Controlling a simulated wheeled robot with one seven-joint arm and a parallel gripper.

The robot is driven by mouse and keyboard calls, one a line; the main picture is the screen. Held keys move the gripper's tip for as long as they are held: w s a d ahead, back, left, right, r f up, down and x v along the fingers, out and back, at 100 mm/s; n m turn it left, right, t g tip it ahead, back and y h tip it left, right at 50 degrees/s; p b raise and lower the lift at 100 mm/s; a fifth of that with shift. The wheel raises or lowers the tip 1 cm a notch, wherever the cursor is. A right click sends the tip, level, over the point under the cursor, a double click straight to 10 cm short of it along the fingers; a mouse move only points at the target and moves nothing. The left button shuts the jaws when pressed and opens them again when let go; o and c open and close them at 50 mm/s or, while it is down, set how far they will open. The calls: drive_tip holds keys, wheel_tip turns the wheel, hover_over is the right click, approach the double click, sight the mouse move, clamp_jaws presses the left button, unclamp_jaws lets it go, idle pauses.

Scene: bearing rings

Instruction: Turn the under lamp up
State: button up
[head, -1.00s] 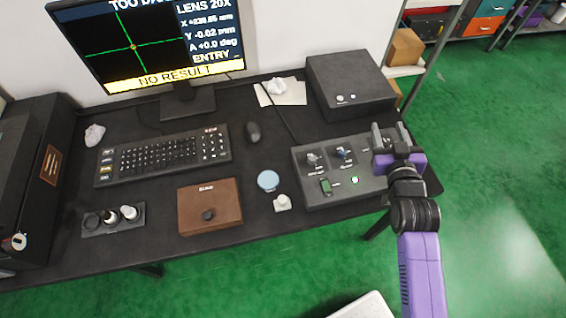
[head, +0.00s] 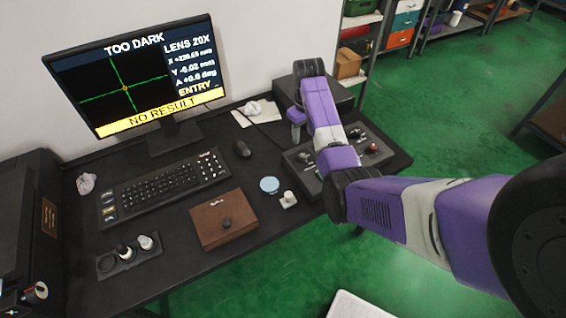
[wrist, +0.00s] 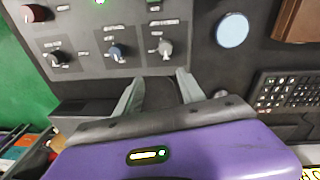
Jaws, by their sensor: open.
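The dark control panel (head: 385,150) stands at the right of the desk, partly behind my arm. In the wrist view its face (wrist: 85,30) carries a black knob (wrist: 57,58), a blue knob (wrist: 117,52) and a grey knob (wrist: 165,47) in a row. Their labels are too blurred to tell which one is the under lamp. My gripper (wrist: 160,90) is open and empty, its fingers pointing toward the panel just short of the blue and grey knobs, apart from both. In the head view my gripper (head: 297,130) is above the panel's back-left part. The monitor (head: 135,75) reads "TOO DARK" and "NO RESULT".
A red knob (wrist: 35,13) sits farther along the panel. A dark box (head: 285,92) stands behind the panel.

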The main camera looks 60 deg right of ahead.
sight(304, 156)
drive_tip(key=shift+s+a+f+g+y, duration=0.2)
drive_tip(key=shift+s+a+g+y, duration=0.2)
drive_tip(key=shift+s+a, duration=0.5)
drive_tip(key=shift+w+a+f+n, duration=0.1)
drive_tip(key=shift+a+f+n, duration=0.15)
drive_tip(key=shift+f+n, duration=0.05)
drive_tip(key=shift+d+f, duration=0.2)
drive_tip(key=shift+f, duration=3.35)
clamp_jaws()
